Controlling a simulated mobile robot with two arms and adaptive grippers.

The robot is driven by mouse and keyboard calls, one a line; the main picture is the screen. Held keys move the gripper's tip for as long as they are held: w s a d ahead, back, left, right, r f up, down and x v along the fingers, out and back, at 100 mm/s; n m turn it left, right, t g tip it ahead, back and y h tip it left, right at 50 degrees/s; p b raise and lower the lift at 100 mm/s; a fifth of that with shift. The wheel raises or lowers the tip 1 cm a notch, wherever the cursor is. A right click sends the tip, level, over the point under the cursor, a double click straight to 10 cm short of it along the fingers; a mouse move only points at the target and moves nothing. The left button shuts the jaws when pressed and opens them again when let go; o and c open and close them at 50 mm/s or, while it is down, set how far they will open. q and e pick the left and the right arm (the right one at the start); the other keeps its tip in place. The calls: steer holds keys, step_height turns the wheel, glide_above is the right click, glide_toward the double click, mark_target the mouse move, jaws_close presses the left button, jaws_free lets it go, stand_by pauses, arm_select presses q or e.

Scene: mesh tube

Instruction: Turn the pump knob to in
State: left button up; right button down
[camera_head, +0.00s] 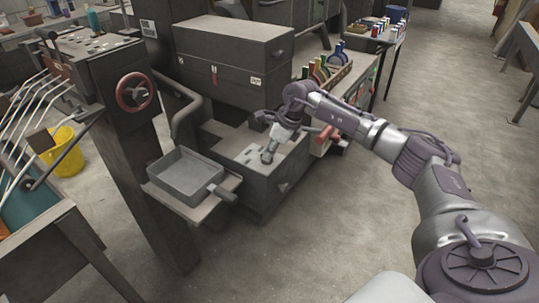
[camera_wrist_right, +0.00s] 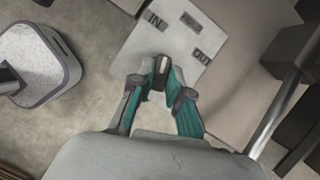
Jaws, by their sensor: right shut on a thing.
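My right gripper (camera_head: 268,157) reaches down onto the top plate of the grey machine base. In the right wrist view its teal-padded fingers (camera_wrist_right: 162,84) are shut on the dark pump knob (camera_wrist_right: 163,66), one finger on each side. A pale stripe shows on the knob between the fingertips. The light plate (camera_wrist_right: 140,45) carries an "IN" label (camera_wrist_right: 155,18) above left of the knob and an "OUT" label (camera_wrist_right: 202,55) to its right. A third label (camera_wrist_right: 190,22) sits between them, hard to read. The knob's exact pointing is partly hidden by the fingers. My left gripper is out of view.
A grey tray (camera_head: 157,169) with a handle sits on a shelf left of the base. A large dark box (camera_head: 226,60) stands behind. A red handwheel (camera_head: 135,92) and a yellow bucket (camera_head: 65,152) are further left. Open floor lies in front.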

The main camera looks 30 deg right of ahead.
steer(key=n+g+b, duration=0.1)
steer(key=n, duration=0.2)
steer(key=n+y+b, duration=0.1)
steer(key=n, duration=0.1)
steer(key=shift+w+d+n+g, duration=0.1)
steer(key=shift+w+n+g, duration=0.1)
steer(key=shift+n+g, duration=0.2)
steer(key=shift+r, duration=0.1)
stand_by(0.3)
steer(key=c, duration=1.1)
jaws_free()
steer(key=v, duration=1.2)
steer(key=shift+d, duration=0.2)
